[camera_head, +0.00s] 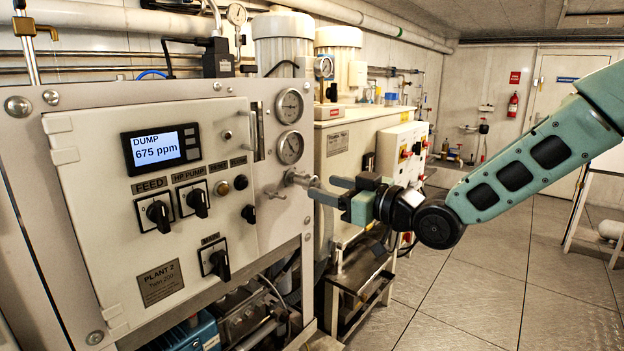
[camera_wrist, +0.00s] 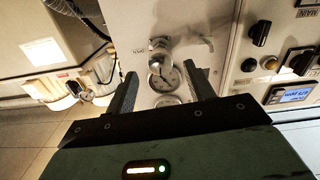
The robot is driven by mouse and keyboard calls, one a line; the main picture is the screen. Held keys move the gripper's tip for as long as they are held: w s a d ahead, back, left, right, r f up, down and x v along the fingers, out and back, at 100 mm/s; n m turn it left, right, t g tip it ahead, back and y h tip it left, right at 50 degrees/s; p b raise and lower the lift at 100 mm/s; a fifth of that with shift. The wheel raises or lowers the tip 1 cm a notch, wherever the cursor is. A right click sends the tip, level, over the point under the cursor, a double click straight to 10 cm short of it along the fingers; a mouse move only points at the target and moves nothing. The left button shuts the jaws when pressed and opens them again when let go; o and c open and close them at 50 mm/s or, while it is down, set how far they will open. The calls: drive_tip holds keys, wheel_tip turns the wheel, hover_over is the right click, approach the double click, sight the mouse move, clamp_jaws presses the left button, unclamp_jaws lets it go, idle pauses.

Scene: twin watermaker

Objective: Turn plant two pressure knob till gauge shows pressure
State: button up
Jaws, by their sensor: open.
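The plant two panel (camera_head: 120,260) carries a "PLANT 2" plate and a screen (camera_head: 161,146) reading "DUMP 675 ppm". A metallic pressure knob (camera_head: 297,177) sticks out at the panel's right side, below two round gauges, the upper (camera_head: 289,106) and the lower (camera_head: 290,148). The gauge needles are too small to read surely. My gripper (camera_head: 328,189) is open, its fingertips close to the knob from the right. In the wrist view the knob (camera_wrist: 160,57) stands between and just beyond the open fingertips (camera_wrist: 160,72), with a gauge (camera_wrist: 163,80) behind; no contact shows.
Black switches (camera_head: 158,214) for feed and HP pump sit on the panel, with a main switch (camera_head: 216,263) lower. A small metal lever (camera_head: 275,194) is left of the knob. A cream cabinet (camera_head: 403,150) stands behind my gripper. The tiled floor (camera_head: 500,270) at right is clear.

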sight(314, 184)
drive_tip(key=p+x, duration=0.1)
drive_tip(key=x, duration=0.4)
drive_tip(key=c, duration=1)
